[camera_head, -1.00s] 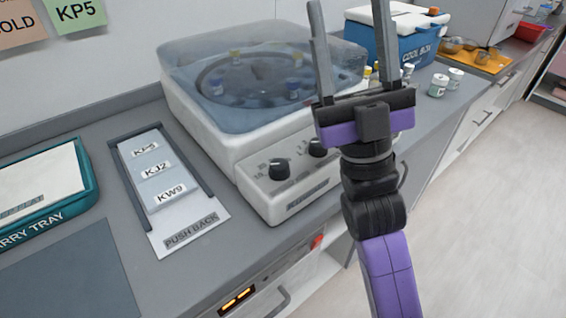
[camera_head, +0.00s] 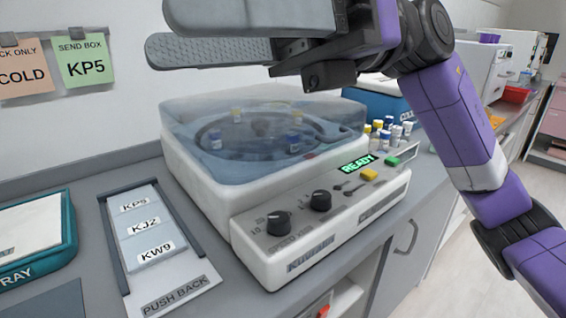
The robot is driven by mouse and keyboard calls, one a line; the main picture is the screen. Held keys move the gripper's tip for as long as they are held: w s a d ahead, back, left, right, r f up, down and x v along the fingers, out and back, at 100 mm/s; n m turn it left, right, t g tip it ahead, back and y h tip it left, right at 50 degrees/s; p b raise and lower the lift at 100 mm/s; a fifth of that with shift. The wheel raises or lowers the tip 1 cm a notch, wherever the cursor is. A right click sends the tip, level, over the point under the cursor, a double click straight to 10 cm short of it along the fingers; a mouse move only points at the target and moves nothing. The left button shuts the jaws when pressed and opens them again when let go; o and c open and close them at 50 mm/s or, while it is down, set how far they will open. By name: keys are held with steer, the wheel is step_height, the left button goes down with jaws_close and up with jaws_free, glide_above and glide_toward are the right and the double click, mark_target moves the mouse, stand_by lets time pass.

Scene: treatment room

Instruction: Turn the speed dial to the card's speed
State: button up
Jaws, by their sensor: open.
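The centrifuge (camera_head: 250,262) stands on the counter with a clear bluish lid shut over a rotor holding several capped vials. On its sloped front panel, the left black dial (camera_head: 278,222) has "SPEED" printed under it and "20" and "10" at its left; its pointer is too small to read. A second black dial (camera_head: 320,200) sits to its right. My gripper (camera_head: 158,33) is open and empty, high above the lid and far from the dials, pointing left. No speed is legible on any card in view.
A lit "READY" display (camera_head: 355,164) and a yellow button (camera_head: 369,174) are on the panel's right. A rack of cards (camera_head: 152,235) and a teal tray (camera_head: 68,225) lie left. Notes (camera_head: 85,60) hang on the wall. Vials (camera_head: 385,135) stand behind right.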

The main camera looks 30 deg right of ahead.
step_height(320, 180, down, 5)
steer(key=w+t+h, duration=0.1)
steer(key=w+h, duration=0.1)
steer(key=h, duration=0.2)
steer(key=t+h+b, duration=0.1)
steer(key=h+b, duration=0.1)
steer(key=h, duration=0.8)
glide_toward(280, 217)
steer(key=b+x, duration=0.1)
steer(key=x, duration=0.7)
steer(key=shift+a+f, duration=0.1)
steer(key=shift+f, duration=0.2)
jaws_close()
